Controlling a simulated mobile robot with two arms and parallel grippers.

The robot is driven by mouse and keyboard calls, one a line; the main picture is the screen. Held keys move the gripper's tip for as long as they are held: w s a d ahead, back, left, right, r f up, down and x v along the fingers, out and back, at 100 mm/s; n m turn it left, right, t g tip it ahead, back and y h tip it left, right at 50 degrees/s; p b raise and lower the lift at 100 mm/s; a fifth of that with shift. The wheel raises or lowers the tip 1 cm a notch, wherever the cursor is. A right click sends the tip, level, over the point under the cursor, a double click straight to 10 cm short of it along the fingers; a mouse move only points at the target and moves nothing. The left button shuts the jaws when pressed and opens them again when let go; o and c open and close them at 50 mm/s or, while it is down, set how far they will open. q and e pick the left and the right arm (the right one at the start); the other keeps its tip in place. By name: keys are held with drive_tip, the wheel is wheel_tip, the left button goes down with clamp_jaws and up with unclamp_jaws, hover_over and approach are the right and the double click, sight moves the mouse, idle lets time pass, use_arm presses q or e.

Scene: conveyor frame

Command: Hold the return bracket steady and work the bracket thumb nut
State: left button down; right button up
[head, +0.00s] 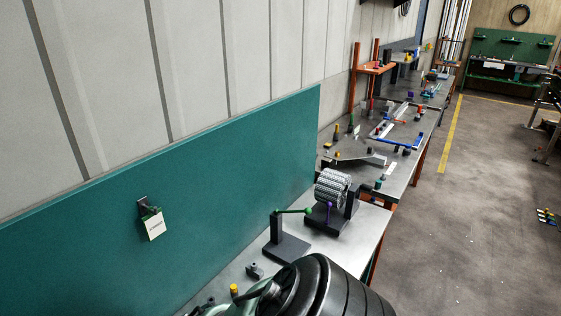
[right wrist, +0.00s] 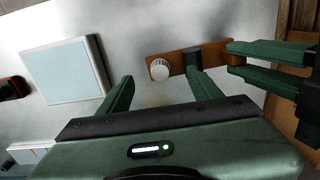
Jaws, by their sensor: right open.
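In the right wrist view, the return bracket is a flat orange-brown bar (right wrist: 215,53) with a dark block on it. The bracket thumb nut, a white ribbed round knob (right wrist: 159,69), sits near the bar's left end. My right gripper (right wrist: 160,76) is open, one green finger on each side of the nut's line. The nut lies just beyond the fingertips, apart from both as far as I can see. Neither bracket nor nut can be made out in the head view.
The right wrist view shows a pale blue panel (right wrist: 64,71) and a red-black item (right wrist: 12,90) on the left. In the head view, a green board (head: 180,190) stands behind the metal bench, which carries a roller unit (head: 331,190) and a dark stand (head: 286,247). Open floor lies right.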

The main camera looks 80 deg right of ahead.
wheel_tip(320, 180, up, 5)
drive_tip(key=shift+a+r, duration=0.1)
drive_tip(key=shift+r, duration=0.1)
drive_tip(key=s+d+f+n+g+h, duration=0.1)
drive_tip(key=s+d+f+n+g, duration=0.1)
drive_tip(key=s, duration=0.7)
drive_tip(key=s+d+f+n+g+h, duration=0.1)
drive_tip(key=s+d+f+g, duration=0.3)
drive_tip(key=s, duration=0.6)
drive_tip(key=s+d+f+n+g+h, duration=0.2)
drive_tip(key=s+d+f+g+h, duration=0.1)
drive_tip(key=s+d+f, duration=0.4)
drive_tip(key=s, duration=0.2)
drive_tip(key=shift+s+f+n, duration=0.15)
drive_tip(key=shift+s+n, duration=0.15)
drive_tip(key=shift+s, duration=0.1)
drive_tip(key=c, duration=0.5)
drive_tip(key=shift+a, duration=0.1)
